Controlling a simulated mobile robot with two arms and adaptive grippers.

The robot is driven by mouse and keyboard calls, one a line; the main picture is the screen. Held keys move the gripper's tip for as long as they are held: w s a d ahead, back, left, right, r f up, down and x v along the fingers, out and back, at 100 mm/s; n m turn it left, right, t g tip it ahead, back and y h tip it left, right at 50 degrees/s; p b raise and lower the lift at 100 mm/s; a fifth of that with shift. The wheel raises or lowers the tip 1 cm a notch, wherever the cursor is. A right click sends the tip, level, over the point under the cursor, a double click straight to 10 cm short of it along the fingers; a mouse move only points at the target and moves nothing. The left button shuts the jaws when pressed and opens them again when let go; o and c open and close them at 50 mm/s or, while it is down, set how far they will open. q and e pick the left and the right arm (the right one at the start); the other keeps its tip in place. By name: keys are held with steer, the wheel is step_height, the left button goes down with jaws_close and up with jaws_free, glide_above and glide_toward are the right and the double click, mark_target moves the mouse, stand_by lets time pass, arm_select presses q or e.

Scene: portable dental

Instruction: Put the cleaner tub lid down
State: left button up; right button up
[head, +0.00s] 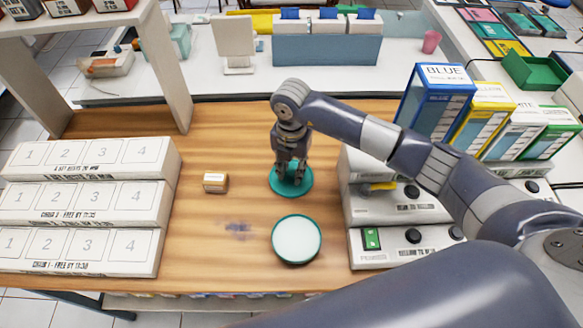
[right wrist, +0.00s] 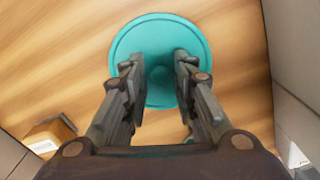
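The teal round cleaner tub lid (head: 302,187) lies flat, apparently on the wooden table, behind the open tub. The tub (head: 297,240) has a teal rim and a pale, whitish inside. My right gripper (head: 290,180) points down over the lid. In the right wrist view, the lid (right wrist: 160,28) sits below the fingers, and my right gripper (right wrist: 158,68) has its two fingers apart on either side of the lid's central knob. Gaps show between the knob and both fingers. My left gripper is not in view.
A small box (head: 215,183) stands left of the lid. White numbered boxes (head: 85,205) are stacked at the left. Grey devices (head: 400,205) stand close on the right, with coloured boxes (head: 437,98) behind. Bare wood lies between the tub and the left stack.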

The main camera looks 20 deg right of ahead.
mark_target(291, 172)
steer(key=shift+r, duration=0.15)
step_height(291, 172, up, 12)
steer(key=p, duration=0.8)
steer(key=shift+p, duration=0.35)
